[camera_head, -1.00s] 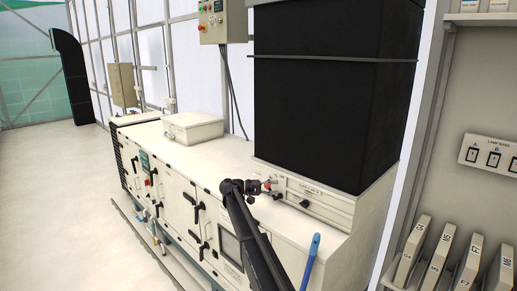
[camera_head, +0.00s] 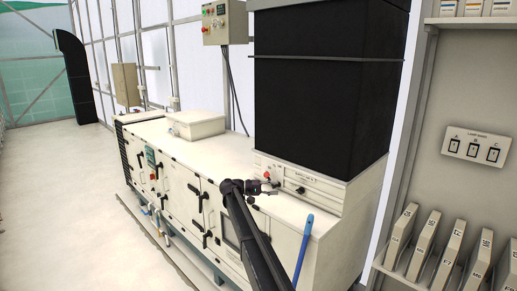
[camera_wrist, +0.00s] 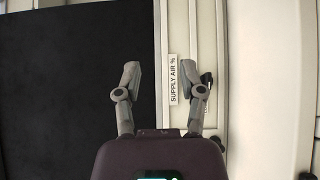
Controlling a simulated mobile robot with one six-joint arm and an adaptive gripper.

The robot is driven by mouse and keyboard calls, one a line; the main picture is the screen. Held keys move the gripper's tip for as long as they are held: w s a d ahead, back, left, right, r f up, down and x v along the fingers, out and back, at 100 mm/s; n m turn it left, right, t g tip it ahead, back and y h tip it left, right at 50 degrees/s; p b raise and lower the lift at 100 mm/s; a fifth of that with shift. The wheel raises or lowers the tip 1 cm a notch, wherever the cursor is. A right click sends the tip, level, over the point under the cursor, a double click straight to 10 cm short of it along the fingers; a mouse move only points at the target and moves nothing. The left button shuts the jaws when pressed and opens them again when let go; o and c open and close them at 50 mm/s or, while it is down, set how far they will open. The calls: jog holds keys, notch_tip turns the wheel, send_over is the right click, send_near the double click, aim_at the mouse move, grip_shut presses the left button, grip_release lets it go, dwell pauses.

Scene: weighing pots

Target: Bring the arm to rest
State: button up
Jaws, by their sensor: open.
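My arm (camera_head: 255,240) rises from the bottom of the head view and bends over the top of a long cream cabinet (camera_head: 235,155). My gripper (camera_head: 272,186) is at its end, in front of the control panel (camera_head: 300,187) below a tall black box (camera_head: 320,100). In the wrist view my gripper (camera_wrist: 166,82) has its two fingers apart with nothing between them. A "SUPPLY AIR %" label (camera_wrist: 173,80) shows behind the fingers. The panel's dark knob (camera_wrist: 207,80) is partly hidden behind the right finger; I cannot tell if they touch.
A blue stick-like handle (camera_head: 302,250) leans at the cabinet's front right. A rack of several upright labelled cases (camera_head: 450,250) and a switch plate (camera_head: 474,148) are at the right. A lidded box (camera_head: 195,124) sits on the cabinet. The floor (camera_head: 60,200) at left is clear.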

jog(key=s+d+f+y, duration=0.3)
jog(key=s+d+f, duration=0.1)
jog(key=s, duration=0.3)
jog(key=s+d+f+y+b, duration=0.1)
jog(key=s+d+f+y, duration=0.1)
jog(key=s+d+f, duration=0.4)
jog(key=s+d+f+y, duration=0.3)
jog(key=s, duration=0.5)
jog(key=s+a+f+y, duration=0.1)
jog(key=s+f+y, duration=0.3)
jog(key=s, duration=0.7)
jog(key=s+a+f+y+b, duration=0.1)
jog(key=s+f+y, duration=0.3)
jog(key=s, duration=0.7)
jog(key=shift+s+y, duration=0.15)
jog(key=shift+y, duration=0.95)
